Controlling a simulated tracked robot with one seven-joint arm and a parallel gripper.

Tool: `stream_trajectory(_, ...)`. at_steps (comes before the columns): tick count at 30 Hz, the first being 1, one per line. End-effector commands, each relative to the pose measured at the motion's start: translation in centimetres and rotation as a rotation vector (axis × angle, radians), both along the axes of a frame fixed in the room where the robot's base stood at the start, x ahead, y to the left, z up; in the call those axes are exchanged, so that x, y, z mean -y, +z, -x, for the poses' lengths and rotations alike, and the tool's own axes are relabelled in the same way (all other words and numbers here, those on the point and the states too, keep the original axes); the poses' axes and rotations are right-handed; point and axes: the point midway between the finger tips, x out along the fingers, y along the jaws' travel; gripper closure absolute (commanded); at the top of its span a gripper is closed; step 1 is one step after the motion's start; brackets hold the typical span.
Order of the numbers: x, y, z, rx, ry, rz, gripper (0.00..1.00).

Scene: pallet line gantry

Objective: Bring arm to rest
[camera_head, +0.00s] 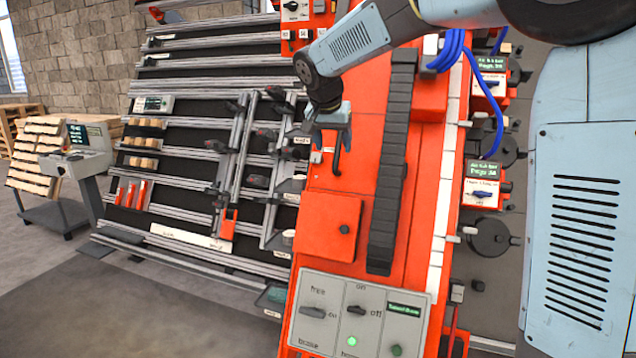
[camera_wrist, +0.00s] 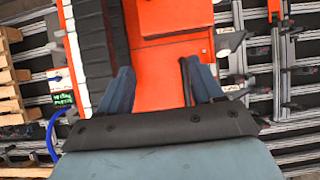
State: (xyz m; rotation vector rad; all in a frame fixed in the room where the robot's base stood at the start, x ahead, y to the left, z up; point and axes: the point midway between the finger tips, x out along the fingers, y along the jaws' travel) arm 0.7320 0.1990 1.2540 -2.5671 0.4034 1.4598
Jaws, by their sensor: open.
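My gripper (camera_head: 332,118) is at the end of my light blue arm, in front of the upper part of the red machine (camera_head: 335,180) in the head view. A black hooked handle (camera_head: 337,155) on the red machine shows just below the fingers in the head view. In the wrist view the handle (camera_wrist: 186,80) shows beside the right finger. I cannot tell whether they touch.
A control panel (camera_head: 352,312) with switches and a green light is at the machine's near end. A black cable chain (camera_head: 390,170) runs along the machine. A rack of rails (camera_head: 190,185) holds small blocks at left. Blue hoses (camera_head: 470,70) hang at right. Open floor (camera_head: 130,310) lies front left.

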Motion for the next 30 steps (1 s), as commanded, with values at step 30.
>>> stream_trajectory(30, 19.3, -4.5, 28.7, -0.059, 0.259, -0.022, 0.34)
